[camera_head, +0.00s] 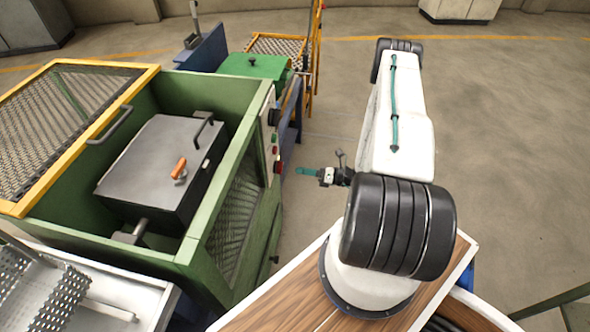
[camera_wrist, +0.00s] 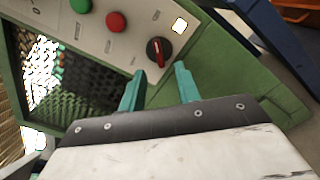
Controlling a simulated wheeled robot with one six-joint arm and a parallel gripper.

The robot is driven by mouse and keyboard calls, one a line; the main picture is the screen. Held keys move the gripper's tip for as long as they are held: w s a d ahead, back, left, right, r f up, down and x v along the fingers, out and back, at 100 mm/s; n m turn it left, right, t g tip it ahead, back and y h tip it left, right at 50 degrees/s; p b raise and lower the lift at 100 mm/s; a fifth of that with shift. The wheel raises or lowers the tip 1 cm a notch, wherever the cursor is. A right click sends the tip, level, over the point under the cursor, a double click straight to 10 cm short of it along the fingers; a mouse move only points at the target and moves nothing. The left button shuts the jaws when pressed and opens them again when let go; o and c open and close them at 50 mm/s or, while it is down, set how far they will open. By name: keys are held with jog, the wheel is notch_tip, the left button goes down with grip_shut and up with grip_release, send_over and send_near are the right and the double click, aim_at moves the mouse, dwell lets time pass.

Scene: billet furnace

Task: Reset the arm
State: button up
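My gripper (camera_head: 307,171) is at the end of my white and black arm, beside the control panel side of the green furnace in the head view. In the wrist view, my gripper (camera_wrist: 158,88) shows two teal fingers standing apart with nothing between them. Its fingers point toward the control panel (camera_wrist: 105,25), near a black rotary knob with a red mark (camera_wrist: 159,51). A gap to the knob seems to remain, but I cannot tell its size.
The green furnace (camera_head: 225,215) with a grey box-shaped chamber (camera_head: 160,165) stands left of my arm. Its yellow-framed mesh lid (camera_head: 70,115) is at the far left. A perforated metal tray (camera_head: 45,295) is at lower left. Open floor (camera_head: 510,130) lies to the right.

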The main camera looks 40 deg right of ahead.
jog(key=shift+s+d, duration=0.1)
jog(key=shift+s, duration=0.05)
dwell(0.5)
jog(key=s+a+r+m+g+h, duration=0.3)
jog(key=s+a+r+m, duration=0.4)
jog(key=r+m, duration=0.4)
jog(key=s+a+r+m+g+h, duration=0.4)
jog(key=s+a+r+m, duration=0.3)
jog(key=r, duration=1.5)
jog(key=s+a+r+m+g+h, duration=0.4)
jog(key=s+a+r+m, duration=0.3)
jog(key=r+m, duration=0.9)
jog(key=shift+a+r+g, duration=0.3)
jog(key=shift+r+g, duration=0.15)
jog(key=shift+g, duration=0.45)
jog(key=shift+s, duration=0.1)
